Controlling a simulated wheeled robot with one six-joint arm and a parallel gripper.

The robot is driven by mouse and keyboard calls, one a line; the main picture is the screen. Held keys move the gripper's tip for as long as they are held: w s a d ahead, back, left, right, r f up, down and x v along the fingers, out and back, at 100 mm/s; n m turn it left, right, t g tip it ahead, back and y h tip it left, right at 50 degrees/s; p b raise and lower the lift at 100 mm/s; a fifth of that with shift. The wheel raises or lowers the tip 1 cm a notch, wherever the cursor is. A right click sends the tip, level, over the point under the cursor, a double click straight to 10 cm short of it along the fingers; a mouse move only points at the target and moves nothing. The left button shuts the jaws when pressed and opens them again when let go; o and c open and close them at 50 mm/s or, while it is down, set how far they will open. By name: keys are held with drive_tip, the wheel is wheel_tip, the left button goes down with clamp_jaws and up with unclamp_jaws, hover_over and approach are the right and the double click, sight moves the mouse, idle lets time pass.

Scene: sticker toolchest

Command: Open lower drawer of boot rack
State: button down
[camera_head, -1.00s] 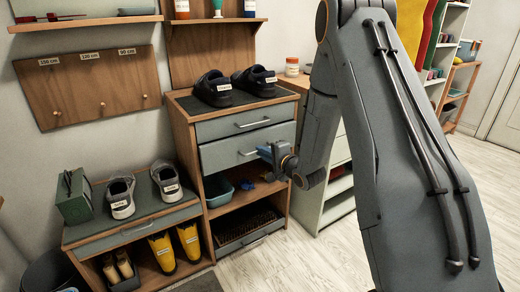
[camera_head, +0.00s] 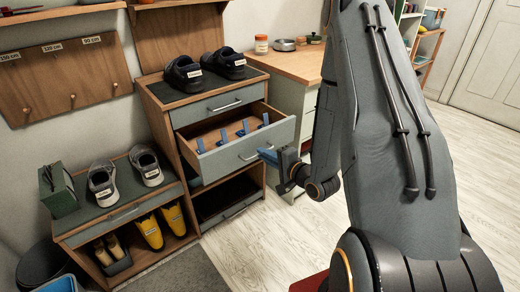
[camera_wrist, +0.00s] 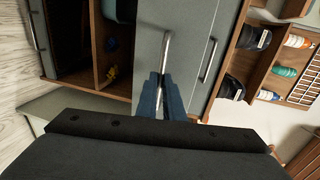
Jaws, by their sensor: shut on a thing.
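The boot rack (camera_head: 160,125) is a wooden cabinet with two grey-fronted drawers under its top. The lower drawer (camera_head: 228,163) is pulled well out, with several blue upright pieces inside it. The upper drawer (camera_head: 215,107) is shut. My gripper (camera_head: 268,154) is at the right part of the lower drawer's front, shut on its bar handle. In the wrist view the blue fingers (camera_wrist: 160,97) close around the metal handle (camera_wrist: 165,53). The gripped part of the handle is partly hidden by the fingers.
Dark shoes (camera_head: 184,74) stand on the rack's top. An open shelf (camera_head: 226,198) lies below the drawer. A low bench (camera_head: 118,210) with grey shoes and yellow boots stands at left. A wooden counter (camera_head: 290,65) is behind at right. Floor in front is clear.

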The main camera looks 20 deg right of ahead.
drive_tip(key=shift+s+d, duration=0.1)
drive_tip(key=c, duration=1.9)
unclamp_jaws()
drive_tip(key=v, duration=0.7)
drive_tip(key=shift+s+p, duration=0.3)
drive_tip(key=shift+s, duration=0.1)
drive_tip(key=shift+w+d, duration=0.1)
drive_tip(key=shift+d, duration=0.05)
